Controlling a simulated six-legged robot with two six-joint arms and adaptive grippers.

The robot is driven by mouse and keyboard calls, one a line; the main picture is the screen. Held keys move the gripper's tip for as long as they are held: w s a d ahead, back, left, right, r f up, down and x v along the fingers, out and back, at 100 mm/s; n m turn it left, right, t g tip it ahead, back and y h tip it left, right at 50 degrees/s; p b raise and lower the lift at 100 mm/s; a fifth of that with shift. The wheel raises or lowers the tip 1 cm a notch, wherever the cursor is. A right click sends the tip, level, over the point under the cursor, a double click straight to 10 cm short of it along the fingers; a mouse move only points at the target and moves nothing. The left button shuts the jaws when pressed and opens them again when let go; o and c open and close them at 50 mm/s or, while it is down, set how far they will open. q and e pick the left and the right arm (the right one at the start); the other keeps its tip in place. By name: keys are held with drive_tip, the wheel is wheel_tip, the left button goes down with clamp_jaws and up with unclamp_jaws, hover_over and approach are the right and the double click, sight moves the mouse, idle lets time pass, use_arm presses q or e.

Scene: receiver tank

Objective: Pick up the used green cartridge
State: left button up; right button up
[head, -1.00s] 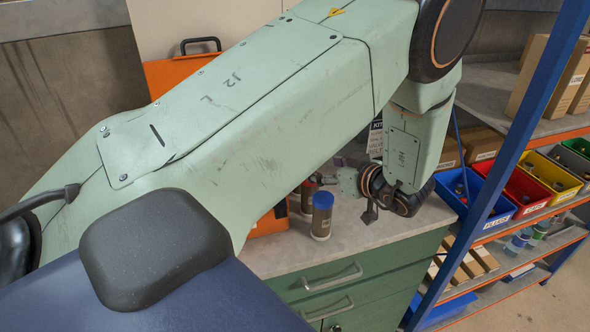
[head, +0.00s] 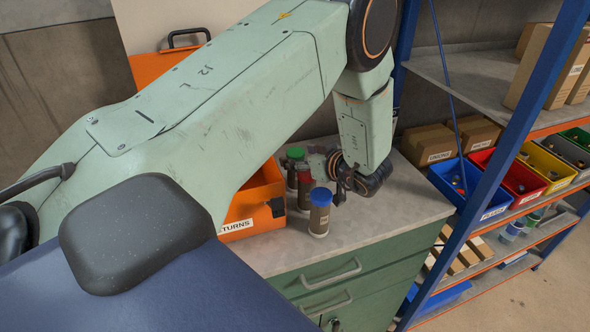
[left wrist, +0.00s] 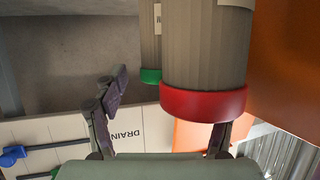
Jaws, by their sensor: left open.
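The green-capped cartridge (head: 294,172) stands at the back of the cabinet top, partly hidden by a red-capped cartridge (head: 305,190). A blue-capped cartridge (head: 320,214) stands nearer the front. My left gripper (head: 317,167) is open just right of the green and red caps. The left wrist view looks inverted. There the red-capped cartridge (left wrist: 204,70) is large and close, overlapping one finger of my left gripper (left wrist: 180,104). The green-capped cartridge (left wrist: 150,75) shows behind it, between the fingers in the picture and apart from them. My right gripper is not in view.
An orange box (head: 255,200) with a label ending "TURNS" stands left of the cartridges, close by. A blue-posted shelf (head: 480,175) with coloured bins and cardboard boxes is at the right. The cabinet top (head: 400,205) is clear at its right front.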

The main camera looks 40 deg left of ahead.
use_arm(q)
drive_tip(key=shift+a, duration=0.15)
drive_tip(key=shift+s+a, duration=0.1)
drive_tip(key=shift+a, duration=0.25)
drive_tip(key=shift+a+f, duration=0.2)
drive_tip(key=shift+f, duration=0.05)
drive_tip(key=c, duration=0.3)
drive_tip(key=shift+d+r, duration=0.25)
drive_tip(key=shift+d, duration=0.15)
drive_tip(key=c, duration=0.4)
drive_tip(key=shift+c, duration=0.9)
drive_tip(key=shift+a+f, duration=0.15)
drive_tip(key=shift+a, duration=0.15)
drive_tip(key=c, duration=0.5)
drive_tip(key=shift+c, duration=0.5)
drive_tip(key=shift+d, duration=0.2)
clamp_jaws()
